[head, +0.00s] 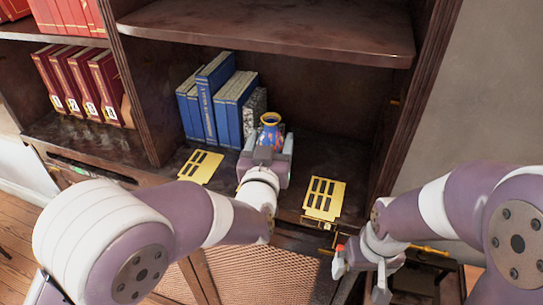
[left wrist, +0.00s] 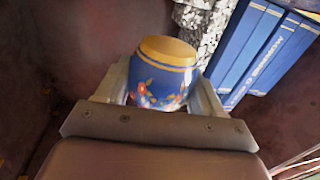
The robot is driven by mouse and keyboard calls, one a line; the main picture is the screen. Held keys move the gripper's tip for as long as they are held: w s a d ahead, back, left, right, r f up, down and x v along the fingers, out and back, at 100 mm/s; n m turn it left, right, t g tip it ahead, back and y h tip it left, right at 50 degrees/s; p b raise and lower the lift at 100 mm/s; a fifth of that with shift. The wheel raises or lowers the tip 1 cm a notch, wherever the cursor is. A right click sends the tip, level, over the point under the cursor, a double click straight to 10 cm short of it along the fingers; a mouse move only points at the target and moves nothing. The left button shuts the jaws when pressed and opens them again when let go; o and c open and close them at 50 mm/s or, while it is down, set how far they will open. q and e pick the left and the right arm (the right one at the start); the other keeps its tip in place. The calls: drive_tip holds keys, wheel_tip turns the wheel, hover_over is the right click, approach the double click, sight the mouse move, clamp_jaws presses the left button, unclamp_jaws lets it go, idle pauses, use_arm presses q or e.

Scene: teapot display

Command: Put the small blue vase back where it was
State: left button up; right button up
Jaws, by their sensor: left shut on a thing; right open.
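The small blue vase (head: 271,133) has an orange-gold rim and stands inside the middle shelf compartment, in front of the back wall and right of the blue books. In the left wrist view the vase (left wrist: 163,72) shows red flowers and sits between the two fingers. My left gripper (head: 267,155) is shut on it. Its lower part is hidden by the gripper, so I cannot tell whether it touches the shelf. My right gripper (head: 357,262) is open and empty, outside the shelf at the lower right.
Blue books (head: 209,97) stand left of the vase, with a grey speckled book (head: 255,112) closest to it. Two yellow slotted plates, left (head: 200,167) and right (head: 324,199), lie at the shelf's front. An upper shelf (head: 270,32) hangs above.

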use_arm(q)
drive_tip(key=shift+f, duration=0.75)
wheel_tip(320, 180, down, 3)
drive_tip(key=shift+w+d+f+p, duration=0.1)
drive_tip(key=shift+f+p, duration=0.1)
drive_tip(key=shift+p, duration=1)
drive_tip(key=shift+w+f, duration=0.1)
drive_tip(key=shift+f, duration=0.15)
drive_tip(key=shift+f+b, duration=0.2)
drive_tip(key=shift+b, duration=0.2)
drive_tip(key=o, duration=1.3)
drive_tip(key=shift+r, duration=0.1)
drive_tip(key=shift+c, duration=0.2)
drive_tip(key=shift+r, duration=0.1)
drive_tip(key=shift+s, duration=0.35)
drive_tip(key=s+a+b, duration=0.2)
drive_tip(key=s, duration=0.9)
drive_tip(key=shift+s, duration=0.15)
